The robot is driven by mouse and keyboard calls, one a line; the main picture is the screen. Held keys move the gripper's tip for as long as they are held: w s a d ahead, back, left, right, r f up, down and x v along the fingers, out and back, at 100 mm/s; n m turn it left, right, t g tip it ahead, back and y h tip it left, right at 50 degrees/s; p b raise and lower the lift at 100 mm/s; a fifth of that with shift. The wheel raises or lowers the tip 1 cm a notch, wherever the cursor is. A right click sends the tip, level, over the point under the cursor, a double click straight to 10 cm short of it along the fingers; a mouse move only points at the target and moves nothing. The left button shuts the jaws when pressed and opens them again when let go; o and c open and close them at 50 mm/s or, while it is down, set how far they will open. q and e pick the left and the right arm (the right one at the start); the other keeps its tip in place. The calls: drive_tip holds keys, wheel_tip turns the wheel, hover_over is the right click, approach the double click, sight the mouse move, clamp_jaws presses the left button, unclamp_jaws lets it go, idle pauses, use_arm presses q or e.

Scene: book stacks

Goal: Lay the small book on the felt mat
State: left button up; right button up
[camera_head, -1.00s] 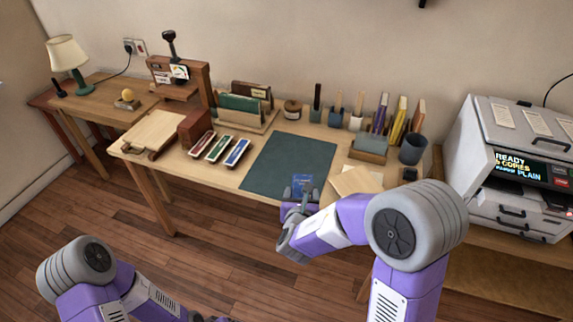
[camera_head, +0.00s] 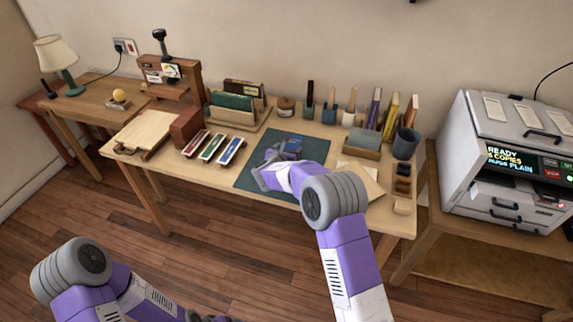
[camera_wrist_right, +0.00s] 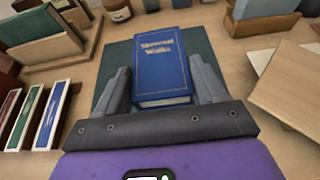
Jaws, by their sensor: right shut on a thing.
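The small blue book (camera_wrist_right: 162,62), with gold lettering on its cover, is between the fingers of my right gripper (camera_wrist_right: 165,92) in the right wrist view. The gripper is shut on it. In the head view the book (camera_head: 292,145) shows just beyond the gripper (camera_head: 276,158), over the dark green felt mat (camera_head: 256,184). Whether the book touches the mat cannot be told. The mat also shows in the wrist view (camera_wrist_right: 112,88), partly hidden by the book and fingers. My left arm is at the lower left; its gripper (camera_head: 215,319) is barely in view at the bottom edge.
Three coloured trays (camera_head: 213,147) lie left of the mat. Behind it are a file rack (camera_head: 238,118) and a brown jar (camera_head: 286,106). Envelopes (camera_head: 362,180) and a dark cup (camera_head: 405,144) are at the right. The mat's front part is bare.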

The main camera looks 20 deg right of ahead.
wheel_tip(320, 180, down, 10)
drive_tip(key=b, duration=0.3)
drive_tip(key=shift+r, duration=0.25)
drive_tip(key=o, duration=1.1)
drive_tip(key=shift+f, duration=0.2)
